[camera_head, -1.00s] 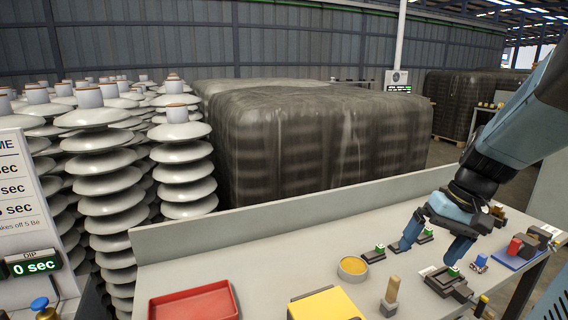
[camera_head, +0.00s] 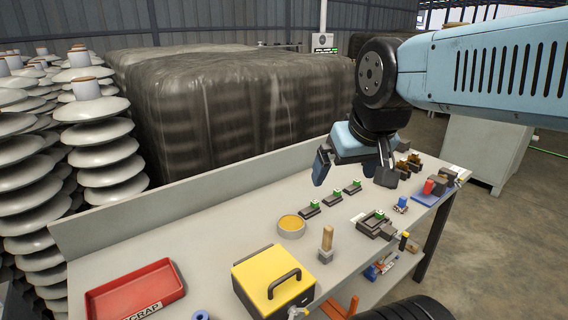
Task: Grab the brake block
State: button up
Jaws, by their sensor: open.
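My gripper (camera_head: 352,180) is open and empty, with its two fingers pointing down above the right part of the workbench (camera_head: 218,225). Several small dark parts with green tops (camera_head: 333,197) lie in a row below and left of it. A larger dark block-like piece with a green top (camera_head: 374,222) lies in front of them. I cannot tell for certain which of these is the brake block. None is between the fingers.
A round dish with yellow content (camera_head: 291,226), a wooden-handled stamp (camera_head: 326,243), a yellow box with a handle (camera_head: 272,282) and a red scrap tray (camera_head: 135,290) stand on the bench.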

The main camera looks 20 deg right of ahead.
aim_at(377, 219)
jog(key=u, duration=0.1)
jog(key=k, duration=1.45)
jog(key=z, duration=0.65)
jog(key=i, duration=1)
jog(key=u, duration=0.1)
